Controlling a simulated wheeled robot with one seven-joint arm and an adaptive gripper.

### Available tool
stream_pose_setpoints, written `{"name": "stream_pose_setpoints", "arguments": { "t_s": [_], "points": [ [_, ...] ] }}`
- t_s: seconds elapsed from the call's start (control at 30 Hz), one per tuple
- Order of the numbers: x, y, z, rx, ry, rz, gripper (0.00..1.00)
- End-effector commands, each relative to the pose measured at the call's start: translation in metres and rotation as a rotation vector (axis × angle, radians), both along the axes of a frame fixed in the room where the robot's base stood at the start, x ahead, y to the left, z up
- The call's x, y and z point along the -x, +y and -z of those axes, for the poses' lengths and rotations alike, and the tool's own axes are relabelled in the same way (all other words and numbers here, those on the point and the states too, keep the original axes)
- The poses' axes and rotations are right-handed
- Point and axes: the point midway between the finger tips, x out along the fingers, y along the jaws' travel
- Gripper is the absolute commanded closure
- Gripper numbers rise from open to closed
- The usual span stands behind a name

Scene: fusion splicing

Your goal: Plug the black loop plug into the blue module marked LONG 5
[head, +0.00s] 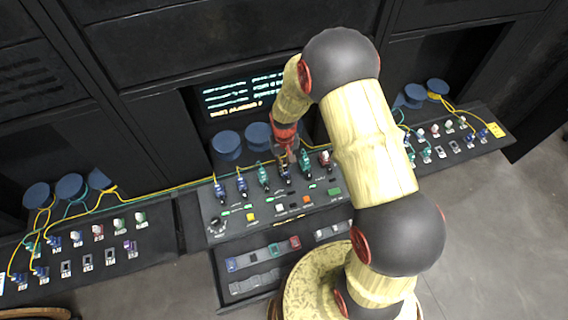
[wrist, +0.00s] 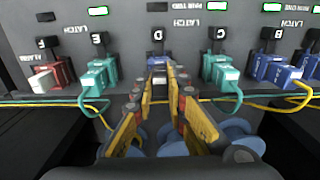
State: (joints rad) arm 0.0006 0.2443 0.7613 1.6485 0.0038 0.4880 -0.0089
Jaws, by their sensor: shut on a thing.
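My gripper (wrist: 158,82) is shut on a small dark thing, the black loop plug as far as I can see; the fingers hide most of it. In the wrist view it is in front of the blue module (wrist: 155,62) in the slot marked D. Whether plug and module touch I cannot tell. In the head view my gripper (head: 288,157) is just above that blue module (head: 285,176), in the row on the central sloping panel. The LONG 5 marking is not readable in either view.
Close beside the D slot are teal modules at E (wrist: 98,76) and C (wrist: 220,72). A red module (wrist: 55,75) is at F, a blue one (wrist: 268,69) at B. Yellow and teal fibres (wrist: 50,100) run across. A drawer (head: 263,264) with several modules is below the panel (head: 228,212).

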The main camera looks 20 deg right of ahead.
Motion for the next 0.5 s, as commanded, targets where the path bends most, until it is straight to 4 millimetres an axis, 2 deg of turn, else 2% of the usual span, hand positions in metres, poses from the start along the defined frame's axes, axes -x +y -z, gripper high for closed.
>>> {"name": "stream_pose_setpoints", "arguments": {
  "t_s": [0.17,0.2,0.5],
  "points": [
    [-0.0001,0.0000,0.0017,0.000,0.000,0.000,1.00],
    [-0.0001,0.0000,0.0017,0.000,0.000,0.000,0.85],
    [-0.0001,0.0000,0.0015,0.000,0.000,0.000,0.68]
  ]
}}
